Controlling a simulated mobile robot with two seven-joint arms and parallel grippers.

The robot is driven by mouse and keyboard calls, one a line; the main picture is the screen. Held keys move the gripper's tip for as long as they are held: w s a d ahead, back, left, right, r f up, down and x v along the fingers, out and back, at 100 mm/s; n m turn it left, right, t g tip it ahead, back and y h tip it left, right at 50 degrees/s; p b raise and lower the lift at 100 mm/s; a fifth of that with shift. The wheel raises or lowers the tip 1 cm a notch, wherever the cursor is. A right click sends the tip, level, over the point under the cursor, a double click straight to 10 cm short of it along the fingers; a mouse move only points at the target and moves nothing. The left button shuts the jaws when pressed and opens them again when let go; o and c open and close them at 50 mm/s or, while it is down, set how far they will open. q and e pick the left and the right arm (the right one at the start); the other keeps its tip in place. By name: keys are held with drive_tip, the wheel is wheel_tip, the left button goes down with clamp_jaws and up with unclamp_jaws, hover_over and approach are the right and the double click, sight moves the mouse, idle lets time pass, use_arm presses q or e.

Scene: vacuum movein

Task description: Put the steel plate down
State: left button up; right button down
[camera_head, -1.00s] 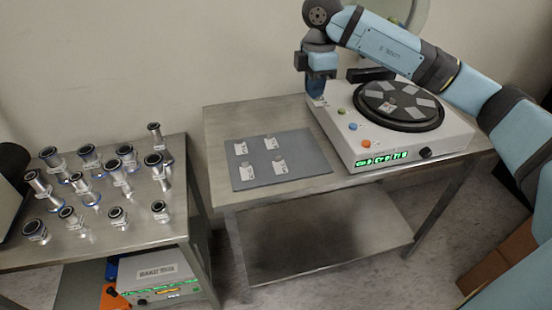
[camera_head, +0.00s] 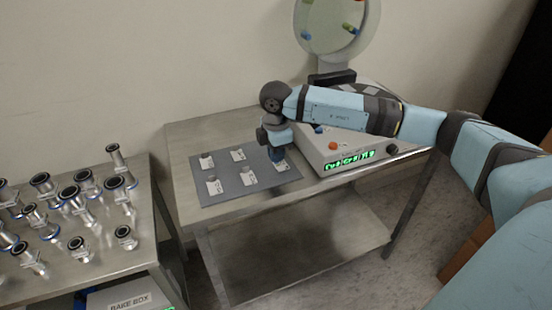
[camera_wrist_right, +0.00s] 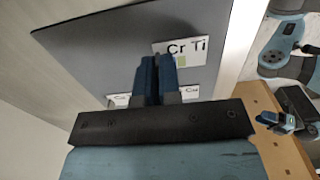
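My right gripper (camera_head: 279,160) is low over the right part of the grey mat (camera_head: 225,190). Its blue fingers (camera_wrist_right: 157,65) are close together, shut on a small plate with a white tag reading "Cr Ti" (camera_wrist_right: 185,48), which I take for the steel plate. In the head view the tag (camera_head: 281,167) shows at the fingertips; I cannot tell whether the plate touches the mat. Other tagged samples (camera_head: 214,187) lie in two rows left of it. In the wrist view, blue and dark parts that look like my left gripper (camera_wrist_right: 277,122) show at the right edge; its state is unclear.
The white vacuum machine (camera_head: 328,158) stands on the steel table (camera_head: 185,140) behind my right arm, its round lid (camera_head: 337,30) raised. A second table at left holds several metal pipe fittings (camera_head: 78,243). The mat's front right has bare room.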

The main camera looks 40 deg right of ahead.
drive_tip(key=shift+f, duration=0.65)
drive_tip(key=shift+f, duration=0.1)
drive_tip(key=c, duration=1.3)
unclamp_jaws()
